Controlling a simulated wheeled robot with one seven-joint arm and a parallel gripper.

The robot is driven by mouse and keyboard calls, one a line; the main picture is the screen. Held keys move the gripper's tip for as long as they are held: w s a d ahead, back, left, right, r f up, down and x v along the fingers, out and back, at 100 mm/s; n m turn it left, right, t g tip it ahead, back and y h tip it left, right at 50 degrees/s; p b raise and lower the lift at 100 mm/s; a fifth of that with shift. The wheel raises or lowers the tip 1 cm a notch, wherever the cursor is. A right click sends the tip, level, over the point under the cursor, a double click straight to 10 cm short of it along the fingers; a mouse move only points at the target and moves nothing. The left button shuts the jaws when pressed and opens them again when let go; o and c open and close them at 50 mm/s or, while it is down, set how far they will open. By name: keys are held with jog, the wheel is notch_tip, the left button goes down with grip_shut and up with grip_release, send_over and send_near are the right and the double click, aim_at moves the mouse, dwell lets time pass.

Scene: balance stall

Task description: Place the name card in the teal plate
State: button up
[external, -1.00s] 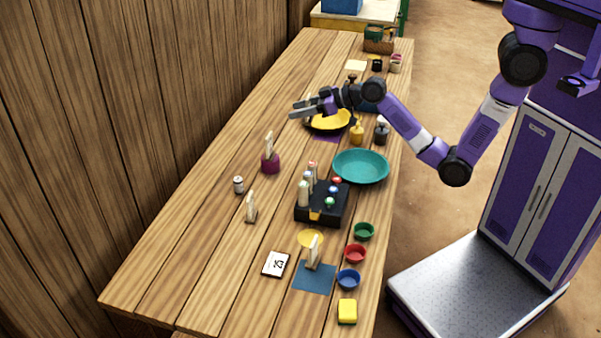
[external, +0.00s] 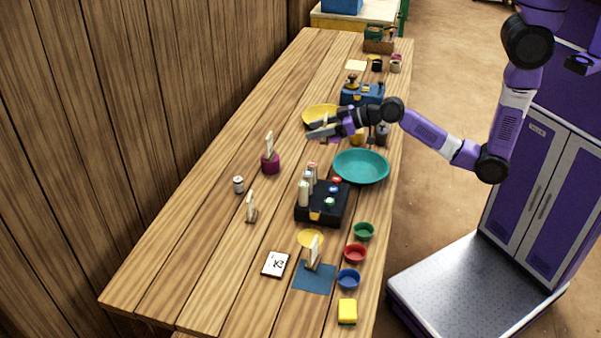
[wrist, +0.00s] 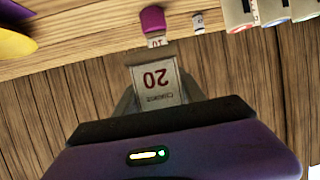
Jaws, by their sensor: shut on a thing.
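My gripper (external: 319,131) is shut on a pale name card (wrist: 158,86), which reads 20 upside down in the wrist view, upright between the fingers. In the external view the held card is mostly hidden by the fingers. The teal plate (external: 361,179) lies on the table, to the right of and nearer the camera than my gripper, and looks empty. The gripper is raised above the table, beside the yellow plate (external: 318,115). The teal plate does not show in the wrist view.
A black rack (external: 322,206) with bottles stands near the teal plate. Other cards stand in a purple holder (external: 270,163), on the table (external: 251,208) and on a blue mat (external: 314,278). Yellow and dark bottles stand behind the plate. The table's left side is largely clear.

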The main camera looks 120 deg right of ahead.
jog(key=s+a+f+p, duration=0.4)
jog(key=s+a+p, duration=0.15)
jog(key=s, duration=0.25)
jog(key=m+h+b, duration=0.1)
jog(key=b, duration=0.9)
send_over(352, 171)
jog(key=shift+g, duration=0.4)
notch_tip(352, 171, down, 8)
jog(key=shift+f, duration=0.15)
jog(key=o, duration=1.4)
jog(key=shift+s, duration=0.1)
jog(key=shift+o, duration=0.2)
